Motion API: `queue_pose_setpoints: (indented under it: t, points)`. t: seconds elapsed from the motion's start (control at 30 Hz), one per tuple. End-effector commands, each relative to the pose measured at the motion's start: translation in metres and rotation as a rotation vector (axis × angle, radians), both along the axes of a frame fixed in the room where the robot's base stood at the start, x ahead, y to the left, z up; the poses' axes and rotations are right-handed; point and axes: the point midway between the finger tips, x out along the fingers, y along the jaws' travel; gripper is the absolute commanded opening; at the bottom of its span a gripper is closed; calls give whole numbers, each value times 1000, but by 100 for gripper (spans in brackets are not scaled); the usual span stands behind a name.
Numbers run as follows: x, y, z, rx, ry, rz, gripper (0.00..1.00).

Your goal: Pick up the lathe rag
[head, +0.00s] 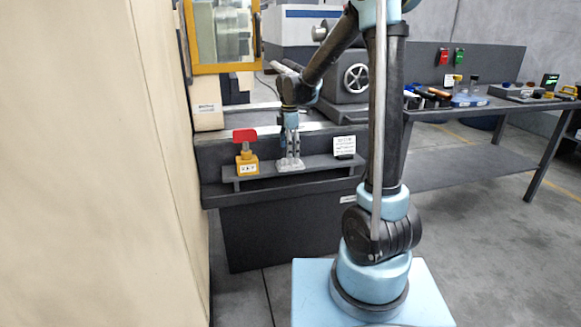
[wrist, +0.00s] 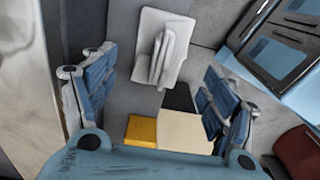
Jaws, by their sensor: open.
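The lathe rag appears to be the pale, folded grey-white cloth (head: 290,165) on the narrow dark shelf in front of the machine. In the wrist view a pale, folded piece that looks like this rag (wrist: 162,46) lies flat with a raised ridge, beyond the fingers near the top. My gripper (head: 290,154) points down just over the cloth in the head view. In the wrist view my gripper (wrist: 160,88) has its blue-padded fingers spread wide with nothing between them. Whether the fingers touch the cloth cannot be told.
A white sign (head: 343,146) stands to the right. A tall beige panel (head: 90,160) is at left; a workbench (head: 450,112) with tools stands at right.

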Motion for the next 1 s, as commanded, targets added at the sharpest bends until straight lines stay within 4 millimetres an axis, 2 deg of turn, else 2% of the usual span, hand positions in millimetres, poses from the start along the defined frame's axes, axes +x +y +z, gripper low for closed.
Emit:
queue_pose_setpoints:
  t: [0.4,0.73,0.77,0.93,0.97,1.0]
  points:
    - [2,-2,-45,0,0,0,78]
    - [2,-2,-50,0,0,0,78]
    - [2,-2,-50,0,0,0,74]
    - [1,-2,-50,0,0,0,35]
    - [1,-2,-50,0,0,0,30]
    - [2,-2,-50,0,0,0,30]
